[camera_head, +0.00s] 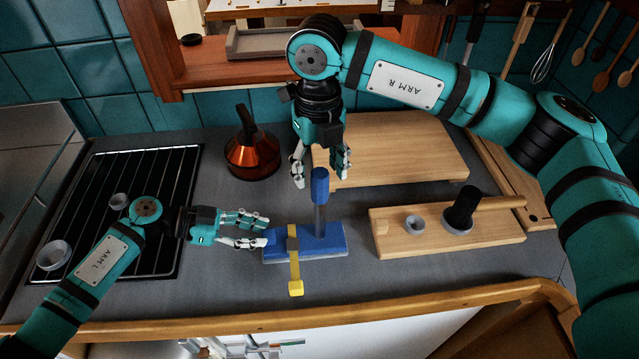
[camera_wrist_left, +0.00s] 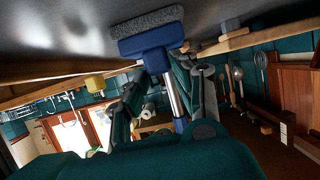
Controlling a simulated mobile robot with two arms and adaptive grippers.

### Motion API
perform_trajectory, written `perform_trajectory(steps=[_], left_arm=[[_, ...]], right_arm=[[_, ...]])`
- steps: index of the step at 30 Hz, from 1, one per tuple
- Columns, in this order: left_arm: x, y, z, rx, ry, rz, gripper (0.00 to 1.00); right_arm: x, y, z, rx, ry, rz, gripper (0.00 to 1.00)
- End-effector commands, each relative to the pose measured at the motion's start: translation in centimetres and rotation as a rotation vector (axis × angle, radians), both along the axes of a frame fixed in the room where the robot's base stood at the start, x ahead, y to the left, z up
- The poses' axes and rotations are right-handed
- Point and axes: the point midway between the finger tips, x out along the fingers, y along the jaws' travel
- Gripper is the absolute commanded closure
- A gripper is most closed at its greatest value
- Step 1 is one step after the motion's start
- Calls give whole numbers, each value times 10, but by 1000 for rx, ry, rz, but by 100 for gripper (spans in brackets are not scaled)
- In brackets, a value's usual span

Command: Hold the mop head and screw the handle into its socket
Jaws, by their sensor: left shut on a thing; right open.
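The blue mop head (camera_head: 335,241) with its grey pad lies on the grey counter. The handle (camera_head: 319,215), a grey tube with a blue grip, stands upright at the mop head; whether it is threaded in cannot be told. My left gripper (camera_head: 268,230) is shut on the left end of the mop head. In the left wrist view the mop head (camera_wrist_left: 152,40) and the metal handle tube (camera_wrist_left: 173,97) show beyond its fingers. My right gripper (camera_head: 320,177) points down, open, with a finger on each side of the blue grip's top; contact cannot be told.
A yellow-ended clamp (camera_head: 295,272) crosses the mop head near the counter's front edge. A wooden board (camera_head: 385,240) with a black cylinder and small ring stands right. A larger board (camera_head: 420,145) and copper kettle (camera_head: 252,155) are behind. A black rack (camera_head: 160,200) is left.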

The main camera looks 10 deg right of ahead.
Motion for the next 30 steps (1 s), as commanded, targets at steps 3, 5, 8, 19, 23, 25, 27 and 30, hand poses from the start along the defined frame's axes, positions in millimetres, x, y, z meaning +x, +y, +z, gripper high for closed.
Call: perform_trajectory(steps=[3,5,8,19,23,25,27,30], left_arm=[[0,0,-1,2,1,2,100],[0,0,-1,2,1,2,100],[0,1,-1,2,1,2,100],[0,1,-1,2,1,2,100],[0,1,-1,3,1,2,100],[0,1,-1,3,1,2,100],[0,1,-1,3,1,2,100],[0,1,-1,3,2,1,100]], right_arm=[[1,1,26,0,-3,-1,43],[0,0,37,0,-3,0,43],[0,0,50,-1,-1,-1,43],[0,0,78,0,-2,0,43],[0,1,91,0,-1,0,43],[0,0,98,-2,-2,0,43],[0,0,101,-1,0,1,43],[0,0,103,-1,1,1,43]])
